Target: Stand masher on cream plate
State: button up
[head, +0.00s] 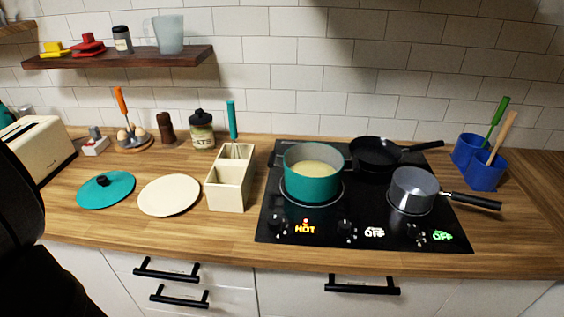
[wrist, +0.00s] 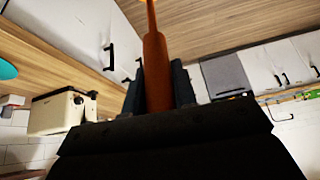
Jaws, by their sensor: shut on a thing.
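My gripper (wrist: 158,88) is shut on an orange-brown handle (wrist: 156,65) in the wrist view. The handle runs up to the top edge of that view, and its working end is out of frame, so I cannot confirm it is the masher. The gripper's fingers are not visible in the head view. The cream plate (head: 169,196) lies flat and empty on the wooden counter, between a teal lid (head: 106,190) and a cream divided holder (head: 229,188). Another orange-handled tool (head: 121,101) stands at the round egg stand.
A toaster (head: 37,148) stands at the left, also seen in the wrist view (wrist: 62,112). The egg stand (head: 133,144), a jar (head: 201,130) and a brown shaker (head: 166,128) stand behind the plate. A teal pot (head: 311,184) sits on the hob, whose left display reads HOT.

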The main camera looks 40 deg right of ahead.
jog(key=w+d+r+m+h, duration=0.15)
jog(key=w+d, duration=0.35)
jog(key=d, duration=0.5)
jog(key=w+d+r+m, duration=0.25)
jog(key=w+d, duration=0.35)
jog(key=d, duration=0.4)
jog(key=w+d+r+m+h, duration=0.1)
jog(key=w+d+r+m, duration=0.3)
jog(key=d, duration=0.6)
jog(key=s+d+r+m+h, duration=0.1)
jog(key=s+d+r, duration=0.15)
jog(key=d, duration=1.35)
jog(key=s+d+r+m+h, duration=0.1)
jog(key=d+r, duration=0.2)
jog(key=d, duration=1.3)
jog(key=w+a+f, duration=0.7)
jog(key=w+f, duration=0.1)
jog(key=f, duration=0.3)
jog(key=shift+w+a+f, duration=0.2)
jog(key=shift+w+a, duration=0.05)
jog(key=shift+f, duration=0.1)
